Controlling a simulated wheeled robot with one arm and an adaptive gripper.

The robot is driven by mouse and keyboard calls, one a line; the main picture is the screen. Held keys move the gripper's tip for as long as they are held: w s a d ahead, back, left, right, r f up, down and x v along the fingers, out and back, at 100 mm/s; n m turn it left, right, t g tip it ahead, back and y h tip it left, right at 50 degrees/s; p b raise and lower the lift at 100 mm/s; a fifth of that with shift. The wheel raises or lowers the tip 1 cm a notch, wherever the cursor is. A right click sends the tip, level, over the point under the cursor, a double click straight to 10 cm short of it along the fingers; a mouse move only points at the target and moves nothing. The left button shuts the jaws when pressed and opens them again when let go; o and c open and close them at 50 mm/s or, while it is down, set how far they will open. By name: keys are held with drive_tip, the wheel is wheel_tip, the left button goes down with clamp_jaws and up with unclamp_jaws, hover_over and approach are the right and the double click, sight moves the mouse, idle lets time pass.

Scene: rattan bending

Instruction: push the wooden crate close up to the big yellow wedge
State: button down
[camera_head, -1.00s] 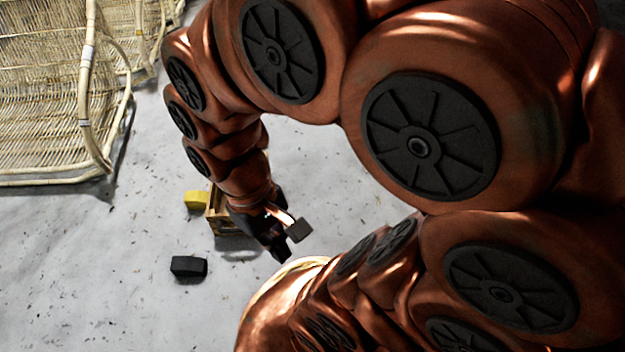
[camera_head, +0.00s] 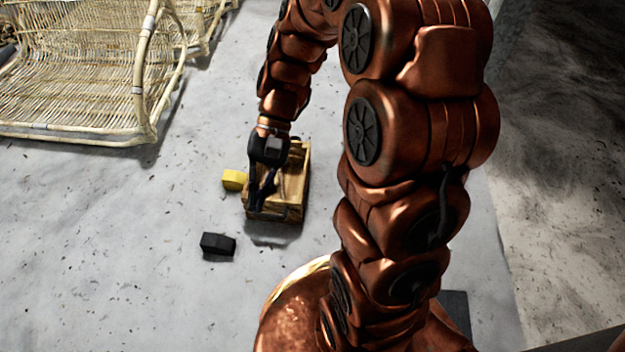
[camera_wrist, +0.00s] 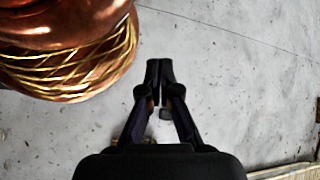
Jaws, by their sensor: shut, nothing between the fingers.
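The wooden crate (camera_head: 302,172) is on the floor in the middle of the head view, an open-topped box partly covered by my arm. The yellow wedge (camera_head: 233,180) lies just left of the crate; my gripper makes it hard to tell whether they touch. My gripper (camera_head: 262,202) points down over the left part of the crate. From this view I cannot tell whether its tips are inside the crate or above it. In the wrist view its fingers (camera_wrist: 160,66) are together and empty. The crate is not clearly visible there.
A dark block (camera_head: 218,244) lies on the floor in front of the wedge, left of the crate. A rattan seat (camera_head: 75,85) stands at the upper left, with more rattan behind it. The pale floor between the seat and the dark block is clear.

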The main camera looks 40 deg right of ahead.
drive_tip(key=w+d+f+m+t+y+b, duration=0.1)
drive_tip(key=w+d+f+m+t+y, duration=0.1)
drive_tip(key=w+d+f+m+y, duration=0.3)
drive_tip(key=w+d+f+m+t, duration=0.1)
drive_tip(key=w+f, duration=0.2)
drive_tip(key=w, duration=0.4)
drive_tip(key=w+d+f+m+t+y+b, duration=0.1)
drive_tip(key=w+d+f+m+t+y, duration=0.15)
drive_tip(key=w+d, duration=0.2)
drive_tip(key=w+d+f+m+t+y, duration=0.1)
drive_tip(key=w+d+f+m+t, duration=0.15)
drive_tip(key=d+f, duration=0.35)
drive_tip(key=w+d+f+m+t, duration=0.2)
drive_tip(key=d+f+m+t, duration=0.15)
drive_tip(key=d+f, duration=0.25)
drive_tip(key=s+d+f+m+t+h+b, duration=0.15)
drive_tip(key=s+d+f+m+t, duration=0.25)
drive_tip(key=d+f, duration=0.5)
drive_tip(key=s+d+f+m+t+h+b, duration=0.1)
drive_tip(key=s+d+f+m+t+h, duration=0.35)
drive_tip(key=f, duration=0.65)
drive_tip(key=w+a+y+b, duration=0.1)
drive_tip(key=w+a+b, duration=0.4)
drive_tip(key=w, duration=0.5)
drive_tip(key=shift+w+a+r+g+y+b, duration=0.15)
drive_tip(key=shift+w+a+g+y+b, duration=0.25)
drive_tip(key=shift+a, duration=0.5)
